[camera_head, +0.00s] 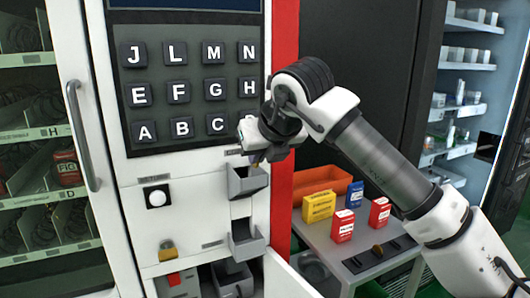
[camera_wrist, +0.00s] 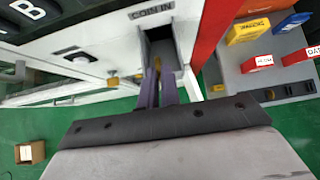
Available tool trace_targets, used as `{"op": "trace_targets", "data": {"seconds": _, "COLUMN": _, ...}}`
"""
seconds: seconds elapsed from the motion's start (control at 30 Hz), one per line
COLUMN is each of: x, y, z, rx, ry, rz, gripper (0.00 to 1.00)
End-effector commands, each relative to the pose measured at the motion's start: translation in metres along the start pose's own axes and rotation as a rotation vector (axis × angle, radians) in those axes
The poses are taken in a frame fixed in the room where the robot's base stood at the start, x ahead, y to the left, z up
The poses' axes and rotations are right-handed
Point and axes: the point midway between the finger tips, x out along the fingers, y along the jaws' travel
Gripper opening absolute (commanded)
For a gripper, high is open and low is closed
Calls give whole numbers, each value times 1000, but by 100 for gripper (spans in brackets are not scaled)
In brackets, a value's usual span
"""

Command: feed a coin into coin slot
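The coin slot (camera_wrist: 160,38) is a grey open-topped holder under a "COIN IN" label on the white machine front. In the head view it is the upper grey tray (camera_head: 247,184). My gripper (camera_wrist: 159,80) reaches to it, its two narrow fingers close together with their tips at the holder's mouth. A small gold coin (camera_wrist: 157,63) shows edge-on between the fingertips, mostly hidden by them. In the head view my gripper (camera_head: 257,158) is just above the upper tray, and the coin is hard to make out there.
A second grey tray (camera_head: 246,240) sits below. The keypad (camera_head: 190,92) is above left, a white button (camera_head: 156,197) and gold lock (camera_head: 167,251) lower left. A side table (camera_head: 335,250) at right holds several small boxes and an orange bin (camera_head: 322,181).

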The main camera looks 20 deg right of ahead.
Motion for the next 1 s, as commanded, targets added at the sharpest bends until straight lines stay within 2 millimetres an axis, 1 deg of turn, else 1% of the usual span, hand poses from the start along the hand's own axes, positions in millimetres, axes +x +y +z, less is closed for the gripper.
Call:
{"op": "trace_targets", "data": {"seconds": 0.07, "x": 7, "y": 0, "z": 4, "rx": 0, "ry": 1, "rz": 1, "gripper": 0}}
{"op": "trace_targets", "data": {"seconds": 0.2, "x": 24, "y": 0, "z": 2, "rx": 0, "ry": 1, "rz": -1, "gripper": 0}}
{"op": "trace_targets", "data": {"seconds": 0.4, "x": 38, "y": 0, "z": 2, "rx": 0, "ry": 1, "rz": -1, "gripper": 0}}
{"op": "trace_targets", "data": {"seconds": 0.6, "x": 45, "y": 0, "z": 3, "rx": 0, "ry": 1, "rz": -1, "gripper": 0}}
{"op": "trace_targets", "data": {"seconds": 0.9, "x": 46, "y": 0, "z": 4, "rx": 0, "ry": 0, "rz": -1, "gripper": 0}}
{"op": "trace_targets", "data": {"seconds": 1.0, "x": 46, "y": 0, "z": 4, "rx": 0, "ry": 0, "rz": -1, "gripper": 15}}
